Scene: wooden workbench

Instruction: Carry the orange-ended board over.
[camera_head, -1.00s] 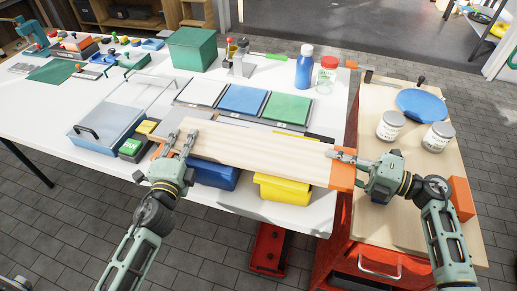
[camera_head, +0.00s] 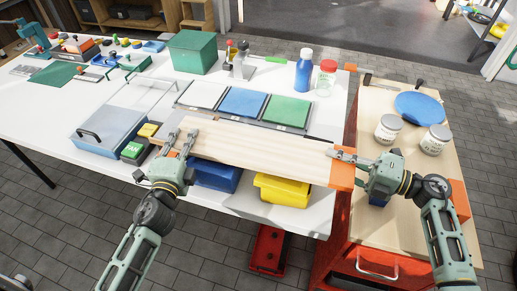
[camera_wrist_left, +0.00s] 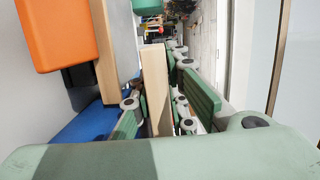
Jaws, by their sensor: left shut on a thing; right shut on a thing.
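The long pale wooden board (camera_head: 260,152) has an orange end (camera_head: 342,174) at its right. It spans the front of the white bench, above the blue and yellow bins, with its right end beside the wooden-topped trolley. My left gripper (camera_head: 181,139) is shut on the board near its left end. My right gripper (camera_head: 337,154) is shut on the orange right end. In the left wrist view a wooden edge (camera_wrist_left: 155,80) lies between my left fingers. An orange piece (camera_wrist_left: 55,35) shows there at upper left; I cannot tell what it belongs to.
A blue bin (camera_head: 215,176) and yellow bin (camera_head: 283,190) lie under the board. Blue (camera_head: 243,102) and green (camera_head: 287,110) panels lie behind it, and a blue tray (camera_head: 90,144) stands left. The trolley top (camera_head: 400,172) carries jars (camera_head: 388,129) and a blue disc (camera_head: 420,107).

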